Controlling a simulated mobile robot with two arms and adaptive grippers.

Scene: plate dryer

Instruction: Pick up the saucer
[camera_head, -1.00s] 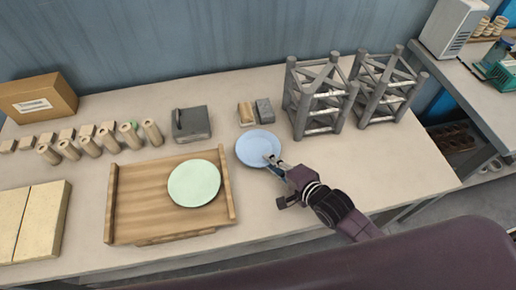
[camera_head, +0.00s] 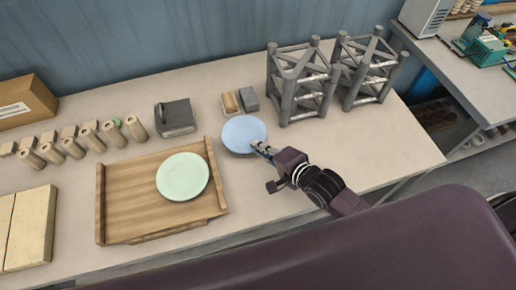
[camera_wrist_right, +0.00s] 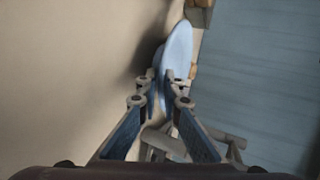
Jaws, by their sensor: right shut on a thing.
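The light blue saucer (camera_head: 244,134) is right of the wooden tray, in front of the small blocks. My right gripper (camera_head: 262,149) is shut on its near right rim. In the right wrist view the saucer (camera_wrist_right: 178,52) shows nearly edge-on between the fingertips (camera_wrist_right: 162,82), with a dark shadow beside it. It looks slightly raised off the table, but the height is hard to tell. A pale green plate (camera_head: 182,176) lies on the wooden tray (camera_head: 125,200). My left gripper is not in view.
Grey metal frames (camera_head: 300,85) stand behind and right of the saucer. Small blocks (camera_head: 232,103) and a dark grey box (camera_head: 175,118) are at the back. Wooden cylinders (camera_head: 72,147) line the back left. The table (camera_head: 385,150) is clear on the right.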

